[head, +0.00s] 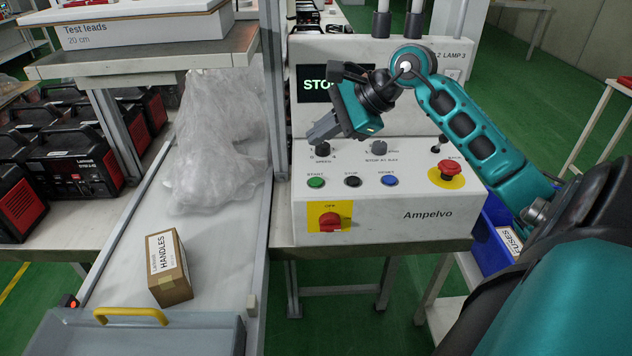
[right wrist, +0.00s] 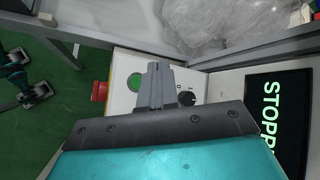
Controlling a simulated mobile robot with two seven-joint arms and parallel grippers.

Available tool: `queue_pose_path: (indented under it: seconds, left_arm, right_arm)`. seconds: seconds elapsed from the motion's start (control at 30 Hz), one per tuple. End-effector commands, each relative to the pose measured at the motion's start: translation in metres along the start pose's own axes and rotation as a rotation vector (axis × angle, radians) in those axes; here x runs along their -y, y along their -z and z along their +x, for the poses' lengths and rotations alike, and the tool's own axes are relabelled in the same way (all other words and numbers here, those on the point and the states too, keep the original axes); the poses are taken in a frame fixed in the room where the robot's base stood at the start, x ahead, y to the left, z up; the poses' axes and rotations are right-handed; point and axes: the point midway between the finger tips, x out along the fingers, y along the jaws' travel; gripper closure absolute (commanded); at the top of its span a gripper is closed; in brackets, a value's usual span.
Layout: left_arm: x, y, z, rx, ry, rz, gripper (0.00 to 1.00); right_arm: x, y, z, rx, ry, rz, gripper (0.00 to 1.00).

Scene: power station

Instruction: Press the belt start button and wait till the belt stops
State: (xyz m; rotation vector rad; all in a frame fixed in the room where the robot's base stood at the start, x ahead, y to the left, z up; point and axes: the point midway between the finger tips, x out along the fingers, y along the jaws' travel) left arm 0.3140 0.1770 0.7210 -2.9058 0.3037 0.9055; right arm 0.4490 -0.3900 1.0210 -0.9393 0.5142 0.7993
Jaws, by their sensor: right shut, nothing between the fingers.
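The control box (head: 405,216) marked Ampelvo stands on the bench, with a green START button (head: 316,182), a black STOP button (head: 353,182) and a blue button (head: 389,181). Its screen (head: 312,84) is partly covered by my right arm; in the right wrist view the screen (right wrist: 272,120) reads "STOPP", cut off at the edge. My right gripper (head: 312,137) is shut and empty, above and behind the START button and apart from it. In the right wrist view the green button (right wrist: 135,82) shows beside the fingertips (right wrist: 157,66). My left gripper is not in view.
A red emergency knob (head: 451,169) and a red rotary switch (head: 330,220) sit on the box. Left of it runs the belt (head: 215,240) with a HANDLES carton (head: 168,268) and clear plastic wrap (head: 215,140). A clear bin (head: 140,335) stands at the belt's near end.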

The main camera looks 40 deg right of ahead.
Motion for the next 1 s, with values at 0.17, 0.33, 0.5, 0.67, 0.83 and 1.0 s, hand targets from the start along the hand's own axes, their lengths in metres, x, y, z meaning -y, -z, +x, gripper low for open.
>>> queue_pose_path:
  seconds: [0.17, 0.33, 0.5, 0.67, 0.83, 1.0]
  left_arm:
    - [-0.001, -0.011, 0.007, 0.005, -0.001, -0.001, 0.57]
    - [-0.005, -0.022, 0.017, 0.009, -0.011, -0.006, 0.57]
    - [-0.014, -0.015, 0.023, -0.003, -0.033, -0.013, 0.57]
    - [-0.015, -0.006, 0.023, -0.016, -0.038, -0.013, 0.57]
    - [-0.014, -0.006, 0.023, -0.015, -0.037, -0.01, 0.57]
    - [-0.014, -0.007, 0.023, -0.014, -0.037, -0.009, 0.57]
  right_arm:
    - [-0.015, 0.014, 0.02, 0.002, -0.001, 0.003, 1.0]
    - [-0.029, 0.029, 0.039, -0.001, 0.0, 0.0, 1.0]
    - [-0.035, 0.035, 0.048, 0.0, 0.0, -0.001, 1.0]
    - [-0.035, 0.035, 0.048, 0.001, 0.0, -0.001, 1.0]
    - [-0.035, 0.034, 0.048, 0.001, 0.0, 0.0, 1.0]
    - [-0.035, 0.035, 0.048, 0.001, 0.0, 0.0, 1.0]
